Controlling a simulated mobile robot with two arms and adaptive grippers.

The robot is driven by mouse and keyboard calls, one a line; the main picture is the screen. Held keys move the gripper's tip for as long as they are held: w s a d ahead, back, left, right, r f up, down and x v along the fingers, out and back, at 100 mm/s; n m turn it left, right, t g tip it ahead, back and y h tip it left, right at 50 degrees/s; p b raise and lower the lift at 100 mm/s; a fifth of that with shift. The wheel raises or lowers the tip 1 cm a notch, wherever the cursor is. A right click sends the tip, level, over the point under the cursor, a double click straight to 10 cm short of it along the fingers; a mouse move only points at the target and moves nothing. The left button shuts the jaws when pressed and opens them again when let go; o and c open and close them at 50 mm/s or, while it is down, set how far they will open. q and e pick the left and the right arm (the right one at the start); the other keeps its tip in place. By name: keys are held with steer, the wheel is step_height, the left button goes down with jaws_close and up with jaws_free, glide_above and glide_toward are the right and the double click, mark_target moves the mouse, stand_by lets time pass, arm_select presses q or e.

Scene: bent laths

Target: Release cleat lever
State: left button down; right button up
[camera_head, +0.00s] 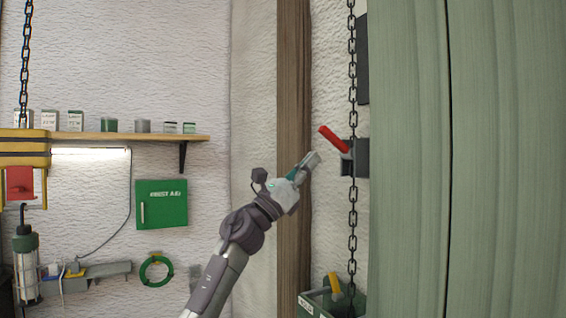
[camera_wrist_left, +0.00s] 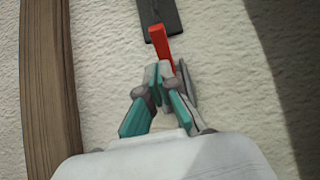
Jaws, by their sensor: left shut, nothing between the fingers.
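The red cleat lever (camera_head: 333,139) slants up to the left from a dark grey mount (camera_head: 361,160) on the white wall. In the left wrist view the red lever (camera_wrist_left: 162,46) shows just beyond my fingertips, with a dark plate (camera_wrist_left: 158,14) behind its top. My left gripper (camera_head: 313,160) is shut and empty, to the left of the lever and slightly lower. In the left wrist view its closed fingertips (camera_wrist_left: 164,72) overlap the lever's near end; I cannot tell whether they touch it. My right gripper is not in view.
A dark chain (camera_head: 353,215) hangs in front of the mount. A wooden post (camera_head: 293,100) stands behind my left wrist. A green panel (camera_head: 460,160) closes off the right. A green bin (camera_head: 318,303) is below. A shelf (camera_head: 170,136) and first aid box (camera_head: 162,204) are at left.

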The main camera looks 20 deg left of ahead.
arm_select(q)
steer(key=s+a+r+b, duration=0.2)
steer(key=s+a+b, duration=0.1)
steer(key=s+a, duration=0.3)
steer(key=s, duration=0.2)
steer(key=shift+s+a, duration=0.2)
steer(key=shift+s, duration=0.15)
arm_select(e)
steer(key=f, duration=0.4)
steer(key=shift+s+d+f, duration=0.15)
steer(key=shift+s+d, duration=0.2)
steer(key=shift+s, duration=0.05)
arm_select(q)
steer(key=shift+w, duration=0.1)
